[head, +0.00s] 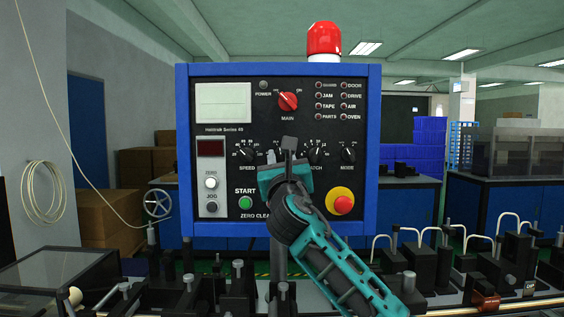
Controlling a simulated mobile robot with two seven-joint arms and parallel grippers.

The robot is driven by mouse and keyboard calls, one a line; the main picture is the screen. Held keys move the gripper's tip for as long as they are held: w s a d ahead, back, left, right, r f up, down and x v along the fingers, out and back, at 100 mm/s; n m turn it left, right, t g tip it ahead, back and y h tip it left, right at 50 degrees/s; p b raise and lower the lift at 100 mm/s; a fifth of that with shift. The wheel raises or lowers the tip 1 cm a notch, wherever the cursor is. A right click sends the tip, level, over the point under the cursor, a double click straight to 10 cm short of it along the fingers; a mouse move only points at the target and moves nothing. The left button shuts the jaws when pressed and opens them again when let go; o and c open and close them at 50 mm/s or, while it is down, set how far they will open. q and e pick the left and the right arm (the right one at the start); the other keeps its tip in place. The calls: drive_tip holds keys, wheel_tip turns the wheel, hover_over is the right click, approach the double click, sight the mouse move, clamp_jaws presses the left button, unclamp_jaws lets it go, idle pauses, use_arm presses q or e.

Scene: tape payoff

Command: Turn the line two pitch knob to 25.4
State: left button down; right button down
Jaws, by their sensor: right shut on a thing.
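The control panel (215,135) faces me, dark with a blue frame. A row of dial knobs runs across its middle: the SPEED knob (247,154) at left, a knob (316,154) whose partly covered label ends in "TCH", and the MODE knob (348,154) at right. My right gripper (288,158) is at the row between the SPEED knob and the partly labelled one. It is shut on a knob there, and it hides that knob, most of its scale and its label. The pointer reading cannot be seen. My left gripper is not in view.
The red MAIN switch (288,101) is above my gripper. The red emergency button (341,203) is close to the right of my wrist, and the green START button (245,202) is to the left. Machine parts (237,285) stand below the panel.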

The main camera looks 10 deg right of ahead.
drive_tip(key=m+h, duration=0.1)
drive_tip(key=m, duration=0.2)
drive_tip(key=m+h, duration=0.2)
drive_tip(key=m, duration=0.1)
drive_tip(key=shift+a+g+b, duration=0.15)
drive_tip(key=shift+g+b, duration=0.15)
drive_tip(key=shift+b, duration=0.05)
drive_tip(key=m+h, duration=0.1)
drive_tip(key=m, duration=0.2)
drive_tip(key=shift+r+g+h, duration=0.1)
drive_tip(key=shift+g+h, duration=0.3)
drive_tip(key=shift+r+m, duration=0.15)
drive_tip(key=shift+m, duration=0.25)
drive_tip(key=c, duration=1.3)
unclamp_jaws()
drive_tip(key=o, duration=0.3)
drive_tip(key=shift+w+f, duration=0.1)
drive_tip(key=shift+f, duration=0.1)
